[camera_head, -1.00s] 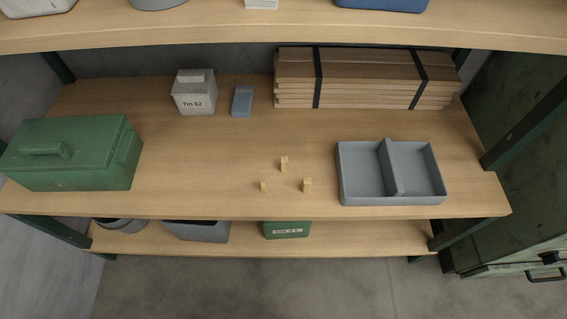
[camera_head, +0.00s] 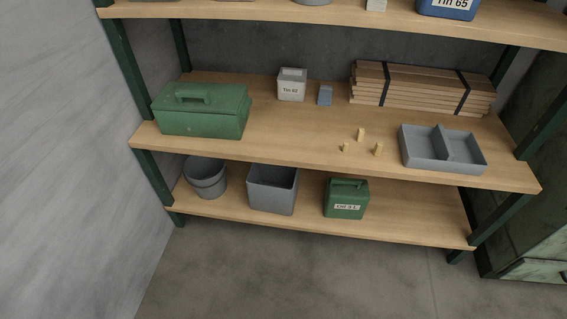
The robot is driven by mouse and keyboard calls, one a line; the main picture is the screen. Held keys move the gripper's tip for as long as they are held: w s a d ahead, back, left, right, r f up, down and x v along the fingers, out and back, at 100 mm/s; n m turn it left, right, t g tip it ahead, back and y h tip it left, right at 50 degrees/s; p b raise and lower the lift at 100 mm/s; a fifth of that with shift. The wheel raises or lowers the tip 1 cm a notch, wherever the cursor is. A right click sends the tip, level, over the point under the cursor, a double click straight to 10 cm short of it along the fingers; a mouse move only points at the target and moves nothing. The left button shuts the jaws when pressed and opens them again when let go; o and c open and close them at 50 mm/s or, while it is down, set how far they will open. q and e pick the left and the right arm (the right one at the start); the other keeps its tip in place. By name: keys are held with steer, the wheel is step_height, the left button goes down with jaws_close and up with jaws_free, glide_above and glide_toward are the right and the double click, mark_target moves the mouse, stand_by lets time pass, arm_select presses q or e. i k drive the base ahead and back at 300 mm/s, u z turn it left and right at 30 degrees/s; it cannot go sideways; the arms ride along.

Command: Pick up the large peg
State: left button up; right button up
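Three small light-wood pegs stand on the middle shelf (camera_head: 290,128), left of the grey divided tray (camera_head: 425,160). The back peg (camera_head: 361,134) and the right peg (camera_head: 378,149) look close in size. The left peg (camera_head: 345,147) looks the smallest. I cannot tell for sure which of the back and right pegs is the large one. Neither of my grippers is in view.
A green toolbox (camera_head: 203,112), a white tin (camera_head: 292,85), a blue-grey block (camera_head: 325,95) and strapped planks (camera_head: 420,87) share the middle shelf. The lower shelf holds a bucket (camera_head: 205,178), a grey bin (camera_head: 272,190) and a green canister (camera_head: 346,199). The shelf around the pegs is clear.

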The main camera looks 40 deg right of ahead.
mark_target(360, 133)
steer(key=u, duration=2.65)
steer(key=i, duration=0.1)
steer(key=z, duration=1.85)
steer(key=i, duration=1.3)
steer(key=z, duration=1.05)
steer(key=i, duration=0.8)
steer(key=z, duration=0.9)
